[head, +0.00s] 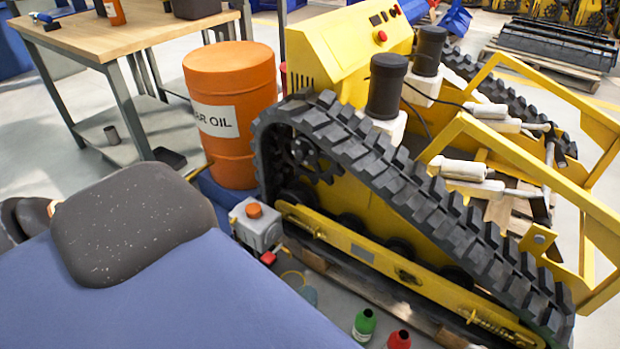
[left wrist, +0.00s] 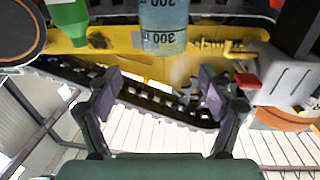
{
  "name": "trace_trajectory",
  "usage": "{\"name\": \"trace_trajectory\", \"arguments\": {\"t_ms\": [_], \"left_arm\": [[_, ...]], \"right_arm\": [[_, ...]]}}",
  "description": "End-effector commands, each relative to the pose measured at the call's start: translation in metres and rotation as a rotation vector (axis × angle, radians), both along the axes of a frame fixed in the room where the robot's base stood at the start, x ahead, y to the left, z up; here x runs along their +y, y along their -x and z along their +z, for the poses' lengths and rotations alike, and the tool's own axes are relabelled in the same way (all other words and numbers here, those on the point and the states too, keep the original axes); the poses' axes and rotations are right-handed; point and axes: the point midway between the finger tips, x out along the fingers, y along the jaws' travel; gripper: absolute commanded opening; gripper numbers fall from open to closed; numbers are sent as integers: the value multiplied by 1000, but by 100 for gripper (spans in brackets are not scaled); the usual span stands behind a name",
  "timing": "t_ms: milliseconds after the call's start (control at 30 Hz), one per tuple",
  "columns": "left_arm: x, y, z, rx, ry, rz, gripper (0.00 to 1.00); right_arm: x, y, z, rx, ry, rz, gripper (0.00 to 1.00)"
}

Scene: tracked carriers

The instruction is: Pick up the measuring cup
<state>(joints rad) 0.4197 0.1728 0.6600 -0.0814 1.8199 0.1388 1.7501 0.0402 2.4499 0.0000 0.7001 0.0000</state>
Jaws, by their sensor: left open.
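The measuring cup (left wrist: 163,28) is a clear, bluish cup marked with 300 lines, at the top middle of the left wrist view, cut by the frame's edge. In the head view a small bluish, see-through shape on the floor beside the yellow tracked carrier looks like the same cup (head: 309,294), partly hidden. My left gripper (left wrist: 160,90) is open, with nothing between its fingers. The cup appears just beyond the fingertips, centred between them and apart from them. My left gripper does not show in the head view, and my right gripper shows in neither view.
A green bottle (head: 364,324) and a red bottle (head: 398,340) stand to the right. The tracked carrier (head: 370,200) rises close behind. An orange oil drum (head: 231,110) and a workbench (head: 120,38) are further back.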

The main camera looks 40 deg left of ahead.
Motion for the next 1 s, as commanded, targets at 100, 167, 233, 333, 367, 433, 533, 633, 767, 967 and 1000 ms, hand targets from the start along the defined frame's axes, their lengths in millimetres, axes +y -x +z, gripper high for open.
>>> {"name": "trace_trajectory", "arguments": {"t_ms": [100,167,233,333,367,433,533,633,767,967,1000], "left_arm": [[2,-13,-1,-2,-1,-2,80],[2,-19,-1,-1,-1,-2,80],[3,-25,-4,-1,-1,-2,80],[4,-36,-10,-1,-1,-1,80],[5,-41,-13,-2,-1,-1,80],[6,-50,-18,-1,-1,-1,80],[6,-64,-17,0,-1,0,80],[5,-72,-16,0,-1,1,80],[4,-76,-16,3,0,2,80],[3,-76,-16,3,0,3,76],[3,-76,-16,3,0,3,73]], "right_arm": [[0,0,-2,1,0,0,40],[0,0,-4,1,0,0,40],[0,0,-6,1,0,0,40],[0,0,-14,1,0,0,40],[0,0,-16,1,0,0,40],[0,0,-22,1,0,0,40],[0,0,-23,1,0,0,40],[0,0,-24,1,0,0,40],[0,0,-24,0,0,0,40],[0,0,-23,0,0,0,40],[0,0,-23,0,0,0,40]]}}
